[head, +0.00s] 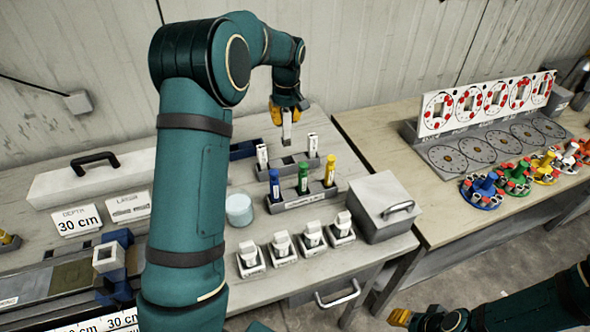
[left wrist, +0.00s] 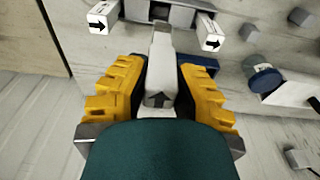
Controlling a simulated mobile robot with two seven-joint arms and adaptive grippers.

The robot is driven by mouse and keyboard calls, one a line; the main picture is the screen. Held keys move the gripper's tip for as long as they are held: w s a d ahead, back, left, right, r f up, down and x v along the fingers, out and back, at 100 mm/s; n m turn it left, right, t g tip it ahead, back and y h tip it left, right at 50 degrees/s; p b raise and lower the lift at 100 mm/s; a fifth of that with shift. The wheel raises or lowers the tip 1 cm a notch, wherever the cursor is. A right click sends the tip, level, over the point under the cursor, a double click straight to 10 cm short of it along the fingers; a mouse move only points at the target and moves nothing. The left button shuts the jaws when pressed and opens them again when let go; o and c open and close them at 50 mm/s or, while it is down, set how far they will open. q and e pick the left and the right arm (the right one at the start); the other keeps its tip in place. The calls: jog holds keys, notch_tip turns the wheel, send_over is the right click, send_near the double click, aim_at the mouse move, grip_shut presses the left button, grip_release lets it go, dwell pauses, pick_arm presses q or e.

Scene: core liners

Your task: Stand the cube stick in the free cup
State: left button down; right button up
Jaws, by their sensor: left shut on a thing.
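The cube stick (head: 287,132), pale grey, is held upright by my left gripper (head: 287,108) over the back rack (head: 288,166). My left gripper is shut on it; in the left wrist view the gripper (left wrist: 158,95) has yellow fingers on both sides of the stick (left wrist: 160,60), which bears a dark arrow. Two white sticks with arrows stand in the rack's outer places, the left one (head: 262,155) and the right one (head: 312,144). The stick's lower end is between them, at the middle place; I cannot tell whether it is inside a cup. My right gripper (head: 400,318) is partly visible at lower right.
A front rack (head: 302,200) holds blue, green and yellow sticks. A round pale-blue container (head: 239,208), several white blocks on bases and a grey box (head: 384,205) stand nearby. A second table (head: 395,165) on the right carries a disc panel and coloured pieces.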

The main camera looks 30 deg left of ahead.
aim_at(287, 145)
pick_arm(q)
jog(key=shift+f, duration=0.35)
jog(key=f, duration=0.4)
jog(key=f+b, duration=0.1)
jog(key=f, duration=0.1)
jog(key=shift+w, duration=0.3)
notch_tip(287, 145, down, 4)
jog(key=shift+s+r, duration=0.1)
jog(key=shift+r, duration=0.1)
jog(key=shift+f, duration=0.25)
jog(key=shift+f+b, duration=0.1)
jog(key=shift+b, duration=0.2)
jog(key=c, duration=0.9)
grip_release()
